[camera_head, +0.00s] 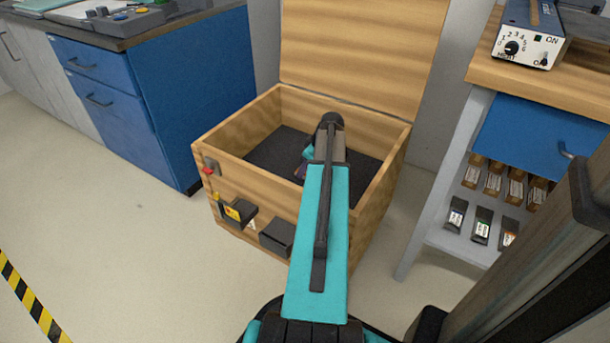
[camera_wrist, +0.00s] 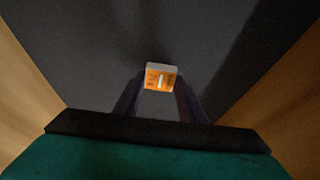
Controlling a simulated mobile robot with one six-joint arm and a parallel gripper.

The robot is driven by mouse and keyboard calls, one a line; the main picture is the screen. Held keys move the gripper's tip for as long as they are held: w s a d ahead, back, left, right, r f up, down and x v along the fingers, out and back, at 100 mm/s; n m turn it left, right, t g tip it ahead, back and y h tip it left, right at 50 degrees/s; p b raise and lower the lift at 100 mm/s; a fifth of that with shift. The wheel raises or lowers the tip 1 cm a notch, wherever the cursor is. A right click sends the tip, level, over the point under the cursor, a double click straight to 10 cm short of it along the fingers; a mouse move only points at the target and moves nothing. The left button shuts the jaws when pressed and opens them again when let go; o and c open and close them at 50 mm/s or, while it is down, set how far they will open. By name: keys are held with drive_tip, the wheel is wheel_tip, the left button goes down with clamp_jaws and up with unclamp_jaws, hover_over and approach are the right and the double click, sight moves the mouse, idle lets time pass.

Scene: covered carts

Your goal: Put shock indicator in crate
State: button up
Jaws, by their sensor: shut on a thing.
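The shock indicator (camera_wrist: 161,76), a small orange and white block with printed marks, sits between the fingertips of my gripper (camera_wrist: 160,88) in the wrist view. My gripper is shut on it. The crate (camera_head: 236,129) is a wooden box with a dark floor and its lid raised at the back. In the head view my arm reaches over the crate's front wall, and part of my gripper (camera_head: 302,168) shows inside the opening. My arm hides the indicator there. The wrist view shows the dark crate floor (camera_wrist: 225,35) beyond the indicator; the gap to it is hard to tell.
A blue cabinet (camera_head: 199,87) stands left of the crate. A bench with a blue drawer (camera_head: 540,135) and a shelf of small labelled items (camera_head: 482,229) stands to the right. Latches and a dark box (camera_head: 277,236) stick out from the crate's front.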

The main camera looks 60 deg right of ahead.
drive_tip(key=shift+f, duration=1.15)
drive_tip(key=shift+f+b, duration=0.15)
drive_tip(key=shift+b, duration=0.15)
drive_tip(key=o, duration=1)
drive_tip(key=p+v, duration=0.5)
drive_tip(key=v, duration=0.7)
